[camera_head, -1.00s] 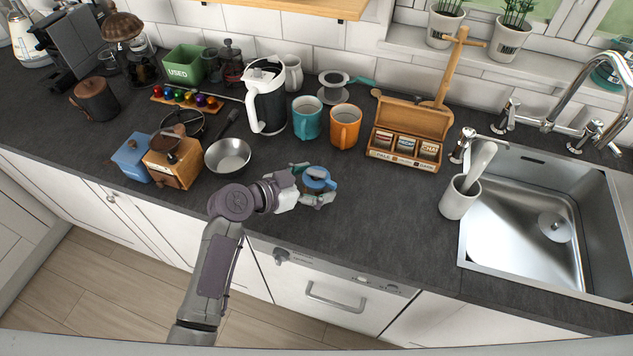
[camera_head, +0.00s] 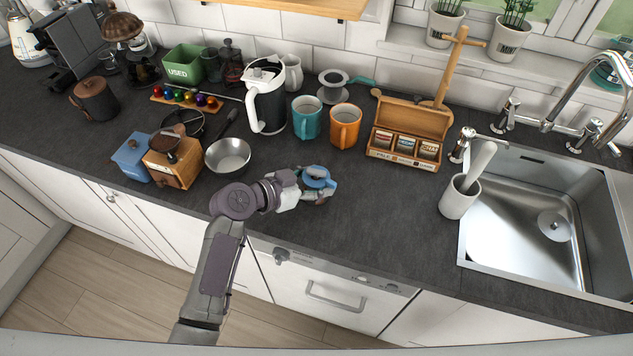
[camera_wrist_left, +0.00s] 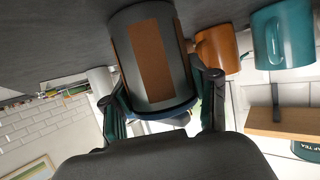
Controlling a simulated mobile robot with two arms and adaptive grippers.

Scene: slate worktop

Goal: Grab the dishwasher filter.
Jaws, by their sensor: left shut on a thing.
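The dishwasher filter (camera_head: 319,174), a cylinder with a blue top, is near the worktop's front edge in the head view. In the left wrist view its grey body with brown panels (camera_wrist_left: 154,58) stands between the two fingers. My left gripper (camera_head: 313,185) is shut on it from the left, fingers on opposite sides; the fingers (camera_wrist_left: 163,103) also show in the wrist view. The filter looks upright at worktop level; I cannot tell whether its base touches. My right gripper is not in view.
A metal bowl (camera_head: 228,155) stands left of the filter, with a wooden grinder (camera_head: 172,160) beyond. Teal (camera_head: 307,118) and orange (camera_head: 345,126) mugs stand behind it. The worktop to the right is clear up to the utensil pot (camera_head: 459,198) and sink (camera_head: 480,243).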

